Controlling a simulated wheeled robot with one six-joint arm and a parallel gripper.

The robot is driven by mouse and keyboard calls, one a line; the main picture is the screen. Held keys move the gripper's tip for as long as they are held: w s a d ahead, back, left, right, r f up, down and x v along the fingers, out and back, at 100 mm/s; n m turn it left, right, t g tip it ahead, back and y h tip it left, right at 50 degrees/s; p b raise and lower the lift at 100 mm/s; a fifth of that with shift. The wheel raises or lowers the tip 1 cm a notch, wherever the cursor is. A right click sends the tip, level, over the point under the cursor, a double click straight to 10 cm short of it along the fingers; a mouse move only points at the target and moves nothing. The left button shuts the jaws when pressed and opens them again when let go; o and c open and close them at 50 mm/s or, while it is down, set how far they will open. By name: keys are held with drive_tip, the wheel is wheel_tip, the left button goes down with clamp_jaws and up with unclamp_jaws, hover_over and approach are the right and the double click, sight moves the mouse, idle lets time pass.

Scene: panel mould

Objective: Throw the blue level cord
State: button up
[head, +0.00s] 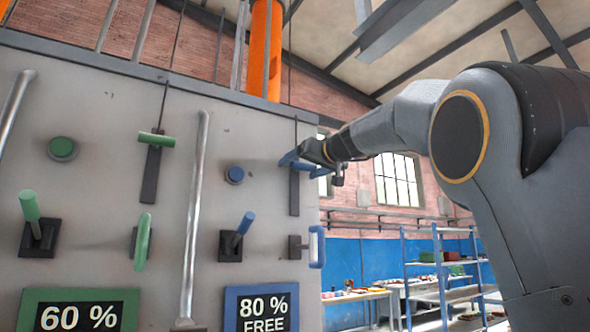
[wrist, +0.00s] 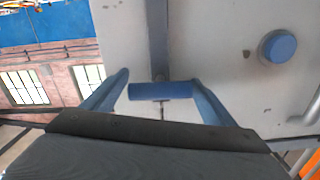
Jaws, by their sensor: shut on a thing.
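The blue level cord is a thin dark line hanging on the panel's right side, with a blue crossbar handle (head: 302,166) over a dark vertical strip (head: 294,196). In the wrist view the blue crossbar (wrist: 160,90) lies level between my two blue fingers, in front of the dark strip (wrist: 158,40). My gripper (head: 306,164) is at the crossbar, shut on it, one finger at each end. It also shows in the wrist view (wrist: 158,82). The fingers partly cover the crossbar in the head view.
The panel (head: 110,110) also carries a green cord handle (head: 156,139), a blue button (head: 235,175), a blue lever (head: 243,224), a blue side handle (head: 317,247) and matching green controls. A vertical metal rail (head: 194,220) separates the columns. Shelves (head: 440,262) stand behind at right.

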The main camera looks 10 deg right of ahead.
sight(306, 164)
drive_tip(key=o, duration=1.1)
drive_tip(key=shift+s+r, duration=0.15)
drive_tip(key=shift+r, duration=0.25)
drive_tip(key=o, duration=0.4)
drive_tip(key=shift+c, duration=0.2)
drive_tip(key=shift+f, duration=0.15)
drive_tip(key=b+v, duration=0.4)
drive_tip(key=v, duration=0.2)
drive_tip(key=shift+s+d+f, duration=0.1)
drive_tip(key=shift+f, duration=0.05)
drive_tip(key=shift+s+d+b, duration=0.2)
drive_tip(key=shift+s+b, duration=0.1)
drive_tip(key=shift+s, duration=0.35)
